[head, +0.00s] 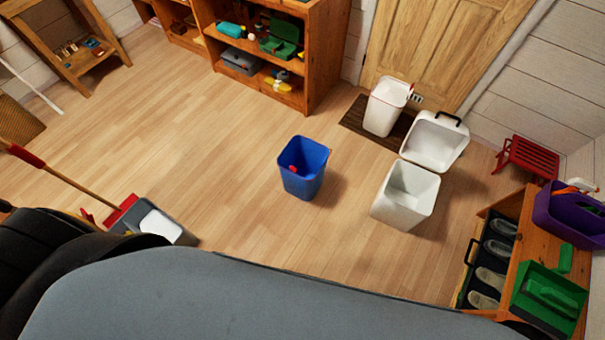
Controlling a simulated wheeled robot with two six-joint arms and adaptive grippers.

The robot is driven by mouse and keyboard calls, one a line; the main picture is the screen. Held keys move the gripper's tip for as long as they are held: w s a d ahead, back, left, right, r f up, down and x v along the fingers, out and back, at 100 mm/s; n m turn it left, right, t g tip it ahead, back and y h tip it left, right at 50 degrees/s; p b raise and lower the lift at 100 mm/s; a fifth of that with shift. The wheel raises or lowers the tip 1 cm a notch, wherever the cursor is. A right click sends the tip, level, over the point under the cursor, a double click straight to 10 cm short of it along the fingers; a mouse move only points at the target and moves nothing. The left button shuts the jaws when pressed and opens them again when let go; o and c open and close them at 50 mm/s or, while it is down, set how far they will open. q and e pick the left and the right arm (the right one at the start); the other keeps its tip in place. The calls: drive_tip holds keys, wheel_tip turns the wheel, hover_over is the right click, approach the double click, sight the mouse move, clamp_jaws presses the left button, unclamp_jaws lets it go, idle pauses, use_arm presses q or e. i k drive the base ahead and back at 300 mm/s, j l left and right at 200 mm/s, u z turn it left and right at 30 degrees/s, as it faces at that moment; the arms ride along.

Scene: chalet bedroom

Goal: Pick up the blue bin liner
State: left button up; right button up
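A blue bin-shaped container (304,180), which matches the blue bin liner, stands upright and open-topped on the wooden floor near the middle of the head view. My own body fills the bottom of the view.
White bins (405,196) stand right of the blue one, one on a dark mat (355,112) by the door. A shoe rack (527,250) stands at the right, a red stool (527,157) behind it. A broom and dustpan (125,214) are at the lower left. Open floor (170,120) lies left.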

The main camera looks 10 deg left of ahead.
sight(310, 158)
drive_tip(key=i+j+u, duration=0.3)
drive_tip(key=i, duration=0.4)
drive_tip(key=i+j+u, duration=0.15)
drive_tip(key=i, duration=0.25)
drive_tip(key=j, duration=0.1)
